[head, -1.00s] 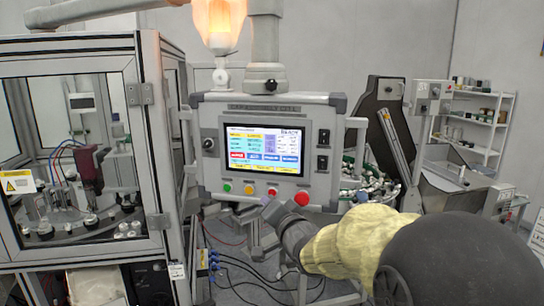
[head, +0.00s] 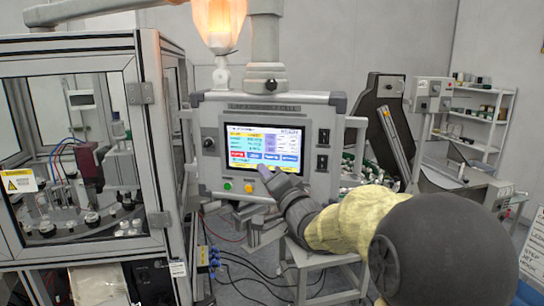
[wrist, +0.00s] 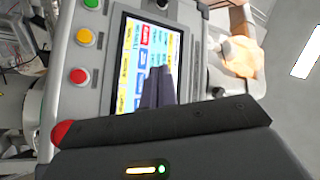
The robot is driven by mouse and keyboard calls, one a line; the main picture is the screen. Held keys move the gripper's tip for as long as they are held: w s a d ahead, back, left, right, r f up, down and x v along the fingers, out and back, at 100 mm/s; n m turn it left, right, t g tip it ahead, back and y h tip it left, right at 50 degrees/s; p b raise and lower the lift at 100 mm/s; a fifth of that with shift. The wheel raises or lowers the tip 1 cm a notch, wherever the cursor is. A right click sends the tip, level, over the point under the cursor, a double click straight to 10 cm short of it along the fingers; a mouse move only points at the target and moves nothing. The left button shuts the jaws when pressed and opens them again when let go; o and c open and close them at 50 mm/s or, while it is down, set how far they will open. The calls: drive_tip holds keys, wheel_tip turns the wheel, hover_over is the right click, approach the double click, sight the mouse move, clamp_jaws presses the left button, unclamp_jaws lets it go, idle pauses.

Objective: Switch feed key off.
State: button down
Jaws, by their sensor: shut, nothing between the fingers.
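The grey control panel (head: 212,180) faces me with a lit touchscreen (head: 262,143). A round black switch (head: 208,143) sits left of the screen, and two black switches, an upper one (head: 323,137) and a lower one (head: 322,162), sit right of it. Their labels are unreadable, so I cannot tell which is the feed key, nor its setting. My gripper (head: 266,172) is shut and empty, its tips in front of the screen's lower edge; contact is unclear. In the wrist view the closed fingers (wrist: 158,82) overlap the screen.
A glass-walled machine cell (head: 148,93) stands close on the left. A stool (head: 318,258) is below my arm.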

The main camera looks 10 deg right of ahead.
sight(265, 154)
drive_tip(key=shift+w+d+p, duration=0.3)
drive_tip(key=shift+w+d, duration=0.2)
drive_tip(key=shift+w, duration=0.45)
drive_tip(key=shift+w+d+p, duration=0.35)
drive_tip(key=shift+w+d, duration=0.15)
drive_tip(key=shift+w, duration=0.5)
drive_tip(key=shift+w+d+p, duration=0.3)
drive_tip(key=shift+w+d, duration=0.2)
drive_tip(key=shift+w, duration=0.45)
drive_tip(key=shift+w, duration=0.1)
drive_tip(key=shift+w+d, duration=0.2)
drive_tip(key=shift+w, duration=0.1)
drive_tip(key=shift+w+d, duration=0.1)
drive_tip(key=shift+w, duration=0.05)
idle(0.5)
drive_tip(key=shift+s+a, duration=0.3)
drive_tip(key=shift+s, duration=0.3)
drive_tip(key=s, duration=0.1)
drive_tip(key=s+a+b, duration=0.1)
drive_tip(key=s, duration=0.1)
drive_tip(key=s+a+b, duration=0.1)
drive_tip(key=shift+s+a, duration=0.15)
drive_tip(key=shift+s, duration=0.05)
